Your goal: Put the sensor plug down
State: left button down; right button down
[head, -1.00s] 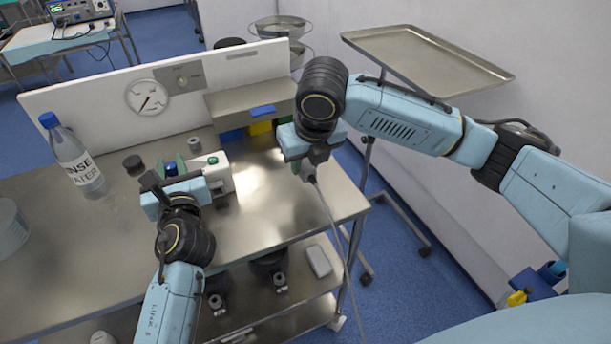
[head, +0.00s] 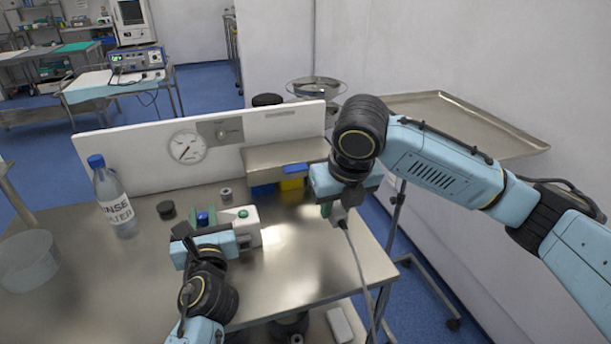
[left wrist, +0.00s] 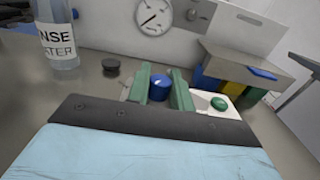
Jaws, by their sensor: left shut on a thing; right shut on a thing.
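The sensor plug (head: 340,217), a small grey block with a grey cable running down from it, is in my right gripper (head: 332,209). That gripper is shut on it, over the right end of the steel table (head: 290,272). The cable hangs past the table's right edge. I cannot tell whether the plug touches the tabletop. My left gripper (head: 203,222) is shut on a blue knob (head: 202,217) beside a white box with a green button (head: 246,228). In the left wrist view, its green fingers (left wrist: 159,92) stand on both sides of the blue knob (left wrist: 158,84).
A rinse water bottle (head: 113,200) and a clear tub (head: 28,262) stand at the left. A dark cap (head: 166,209) is behind my left gripper. A panel with a gauge (head: 187,147) and a steel shelf (head: 275,156) bound the back. A tray stand (head: 470,120) is at the right.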

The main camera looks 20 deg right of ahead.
aim_at(342, 221)
notch_tip(342, 221, down, 10)
jog(key=shift+r, duration=0.1)
dwell(0.4)
jog(key=c, duration=1.1)
grip_release()
jog(key=shift+c, duration=0.2)
jog(key=v, duration=1.2)
